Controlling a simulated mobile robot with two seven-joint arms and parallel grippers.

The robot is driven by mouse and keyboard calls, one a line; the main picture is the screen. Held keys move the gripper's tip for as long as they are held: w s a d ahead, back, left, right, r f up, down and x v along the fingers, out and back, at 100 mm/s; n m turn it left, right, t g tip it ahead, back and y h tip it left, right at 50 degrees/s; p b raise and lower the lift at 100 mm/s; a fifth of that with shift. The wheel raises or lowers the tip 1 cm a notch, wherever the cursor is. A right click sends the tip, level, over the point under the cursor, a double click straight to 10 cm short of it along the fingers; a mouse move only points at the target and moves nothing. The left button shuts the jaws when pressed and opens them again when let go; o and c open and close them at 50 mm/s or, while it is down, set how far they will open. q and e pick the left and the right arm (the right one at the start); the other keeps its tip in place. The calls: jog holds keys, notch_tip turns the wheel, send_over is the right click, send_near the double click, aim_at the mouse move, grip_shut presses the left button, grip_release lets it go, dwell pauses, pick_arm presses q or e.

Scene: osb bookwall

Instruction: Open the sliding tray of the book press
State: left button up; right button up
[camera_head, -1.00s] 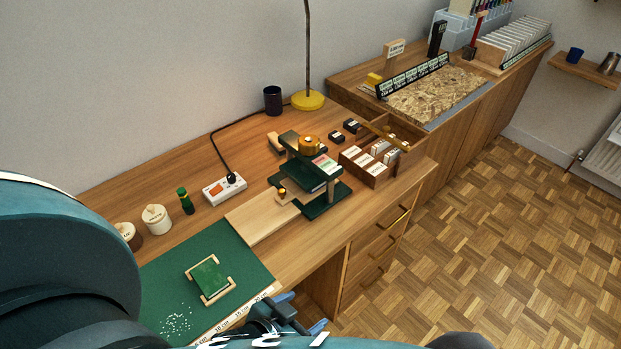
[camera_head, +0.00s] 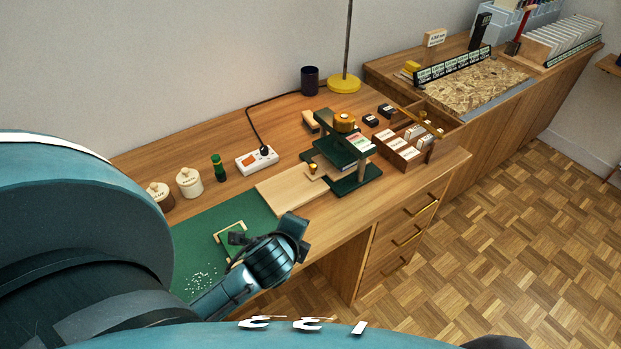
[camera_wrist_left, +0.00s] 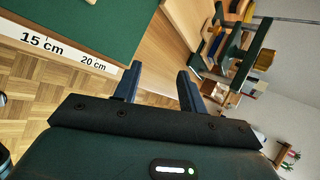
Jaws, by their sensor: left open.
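The green book press (camera_head: 352,178) with its gold-orange knob stands on the wooden desk. A pale wooden board (camera_head: 285,196) lies at its left side, with a small brass knob (camera_head: 312,168) near the press; I cannot tell how far the board runs under the press. My left gripper (camera_head: 298,232) is above the desk's front edge, in front of and left of the press, apart from it. In the left wrist view its two fingers (camera_wrist_left: 158,68) are spread and empty, with the press (camera_wrist_left: 238,55) beyond them at upper right. My right gripper is not in view.
A green cutting mat (camera_head: 215,215) with a small framed green piece lies left of the press. A box of labelled blocks (camera_head: 405,145) is at the right. Drawers are below.

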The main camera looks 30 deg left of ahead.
aim_at(312, 169)
pick_arm(q)
jog(key=w+a+m+t, duration=0.1)
jog(key=w+a+m, duration=0.1)
jog(key=w+m, duration=0.3)
jog(key=w+a+f+m+t+y+b, duration=0.1)
jog(key=w+a+m, duration=0.2)
jog(key=w, duration=0.5)
jog(key=w+a+f+m+t, duration=0.1)
jog(key=w+a+m+t, duration=0.1)
jog(key=w+m, duration=0.4)
jog(key=shift+w+a+f+m+y+b, duration=0.15)
jog(key=shift+w+a+y, duration=0.1)
jog(key=shift+a, duration=0.15)
jog(key=shift+w+a+f+m+y+b, duration=0.1)
jog(key=shift+w+a+m+y+b, duration=0.1)
jog(key=shift+a, duration=0.15)
jog(key=shift+c, duration=0.3)
grip_shut()
